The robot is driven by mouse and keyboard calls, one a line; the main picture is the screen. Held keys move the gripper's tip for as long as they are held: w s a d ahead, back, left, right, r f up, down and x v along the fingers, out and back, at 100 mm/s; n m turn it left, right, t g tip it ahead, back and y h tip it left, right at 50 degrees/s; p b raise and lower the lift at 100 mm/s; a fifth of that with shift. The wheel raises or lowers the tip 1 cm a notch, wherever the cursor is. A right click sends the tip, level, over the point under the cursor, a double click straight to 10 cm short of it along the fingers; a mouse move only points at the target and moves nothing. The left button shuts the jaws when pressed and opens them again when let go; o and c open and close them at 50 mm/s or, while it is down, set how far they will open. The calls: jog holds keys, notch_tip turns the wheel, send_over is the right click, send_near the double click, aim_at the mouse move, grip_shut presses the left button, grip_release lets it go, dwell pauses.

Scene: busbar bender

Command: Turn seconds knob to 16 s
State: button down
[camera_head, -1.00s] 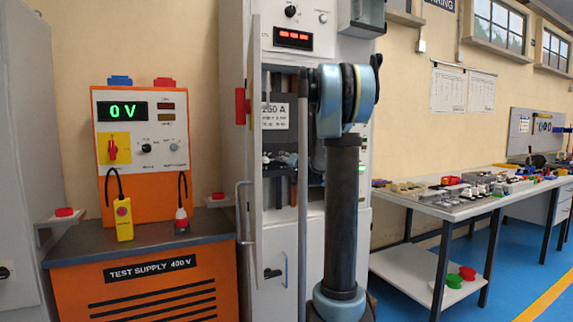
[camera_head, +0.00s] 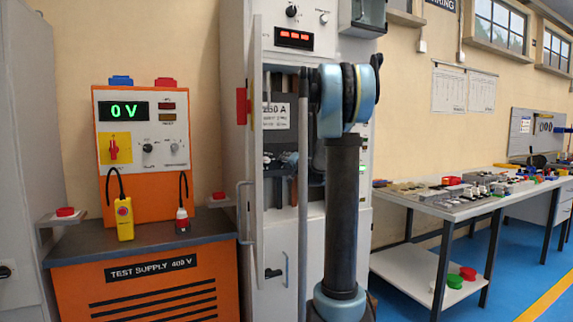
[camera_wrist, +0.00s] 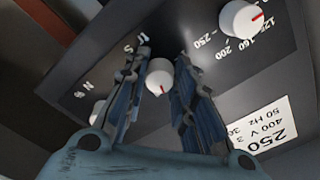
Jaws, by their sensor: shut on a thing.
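In the wrist view, a white round knob (camera_wrist: 159,76) with a red pointer mark sits on a dark panel (camera_wrist: 130,125). My gripper (camera_wrist: 164,54) has its two blue fingers on either side of this knob and is shut on it. The small markings around the knob are partly hidden by the fingers, so I cannot read its setting or confirm that it is the seconds knob. In the head view my arm stands before the open cabinet (camera_head: 233,60), and my fingers cannot be made out there.
A second white knob (camera_wrist: 241,19) with a scale including 160, 200 and 250 lies at upper right. Another pale knob (camera_wrist: 98,112) is partly behind the left finger. A white rating label (camera_wrist: 262,125) lies to the right. The orange test supply (camera_head: 150,275) stands left of the cabinet.

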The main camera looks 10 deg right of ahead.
jog(key=shift+s+m, duration=0.1)
jog(key=shift+m, duration=7)
jog(key=c, duration=1.3)
grip_release()
jog(key=shift+c, duration=0.2)
jog(key=shift+m, duration=0.3)
jog(key=v, duration=1.1)
jog(key=shift+s+d, duration=0.2)
jog(key=shift+s, duration=0.1)
